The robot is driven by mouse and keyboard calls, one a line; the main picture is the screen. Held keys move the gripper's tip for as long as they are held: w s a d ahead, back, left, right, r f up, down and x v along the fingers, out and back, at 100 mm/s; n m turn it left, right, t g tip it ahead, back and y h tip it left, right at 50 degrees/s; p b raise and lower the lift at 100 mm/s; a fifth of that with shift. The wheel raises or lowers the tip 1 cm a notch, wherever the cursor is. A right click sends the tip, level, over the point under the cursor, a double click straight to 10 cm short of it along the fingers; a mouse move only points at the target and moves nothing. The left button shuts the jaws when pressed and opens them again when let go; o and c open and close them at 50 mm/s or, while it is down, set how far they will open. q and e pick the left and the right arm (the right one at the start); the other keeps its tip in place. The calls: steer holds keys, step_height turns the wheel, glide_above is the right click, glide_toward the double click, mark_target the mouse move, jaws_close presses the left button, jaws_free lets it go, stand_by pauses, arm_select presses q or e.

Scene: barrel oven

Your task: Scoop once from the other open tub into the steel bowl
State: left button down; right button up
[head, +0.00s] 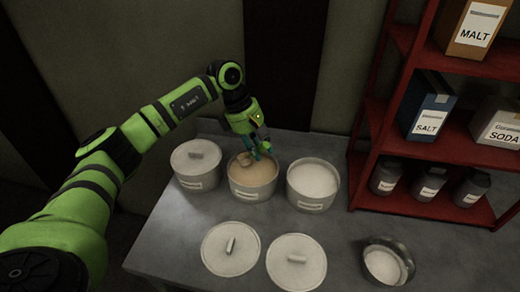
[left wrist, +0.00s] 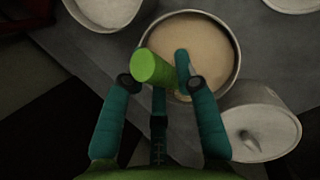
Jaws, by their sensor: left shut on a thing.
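My left gripper (head: 262,150) is shut on a green handle (left wrist: 152,68), which shows between its teal fingers in the left wrist view. It is over an open tub of tan contents (head: 252,194), whose pale interior also shows in the left wrist view (left wrist: 207,45). A tan, scoop-like piece (head: 244,160) is at that tub's surface beside the fingers; I cannot tell how deep it sits. The second open tub (head: 313,182), with white contents, stands to the right. The steel bowl (head: 385,262), with pale contents, is at the front right. My right gripper is out of view.
A lidded tub (head: 195,164) stands left of the tan tub. Two loose lids (head: 230,250) and (head: 296,262) lie flat in front. A red shelf (head: 372,135) with boxes and several canisters stands at the right. Bare table lies between the white tub and the bowl.

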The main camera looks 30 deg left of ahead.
arm_select(q)
steer(key=shift+r+p, duration=1.3)
steer(key=shift+r, duration=1.5)
